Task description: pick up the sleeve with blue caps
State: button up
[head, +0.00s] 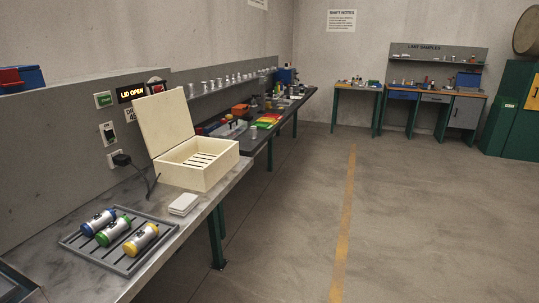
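The sleeve with blue caps (98,222) lies on a dark slatted rack (130,265) on the near bench. It is the leftmost of three silver sleeves lying side by side. A sleeve with green caps (113,231) lies in the middle, and one with yellow caps (141,239) lies on the right. Nothing covers the blue-capped sleeve. My gripper is not in view.
A cream box (195,172) with its lid open stands behind the rack. A small white box (183,204) lies in front of it. A cable runs from a wall plug (122,158). The floor (285,230) to the right is clear.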

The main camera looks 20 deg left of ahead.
aim_at(99, 221)
jog(key=u, duration=0.35)
jog(key=i, duration=1.15)
jog(key=u, duration=1.9)
jog(key=i, duration=1)
jog(key=u, duration=0.9)
